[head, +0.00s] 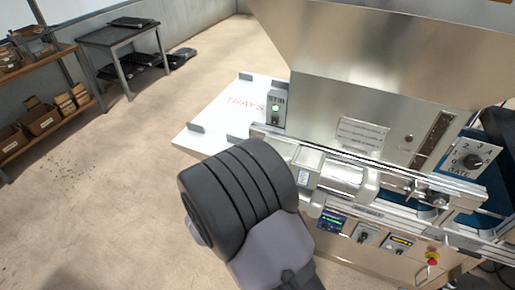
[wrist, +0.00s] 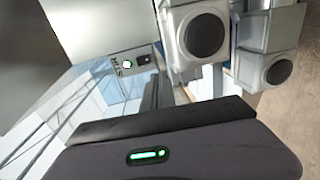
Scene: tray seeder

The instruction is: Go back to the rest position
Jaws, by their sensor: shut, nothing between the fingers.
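My gripper (wrist: 160,122) fills the lower part of the wrist view. It is a dark body with a lit green lamp and a black bar along its far edge. It is shut, and nothing is held. In the head view my dark ribbed arm part stands in front of the seeder's left end. My gripper cannot be made out there. The seeder (head: 362,108) is a large metal machine with a hopper on top. Its STIR switch box (head: 276,107) has a green lamp and also shows in the wrist view (wrist: 138,62).
A white TRAYS table (head: 210,124) adjoins the seeder's left side. Metal rails (head: 460,192) and a GATE dial (head: 473,161) are at right. A red knob (head: 432,258) sits low on the front. A shelf with boxes and a dark table (head: 118,35) stand far left.

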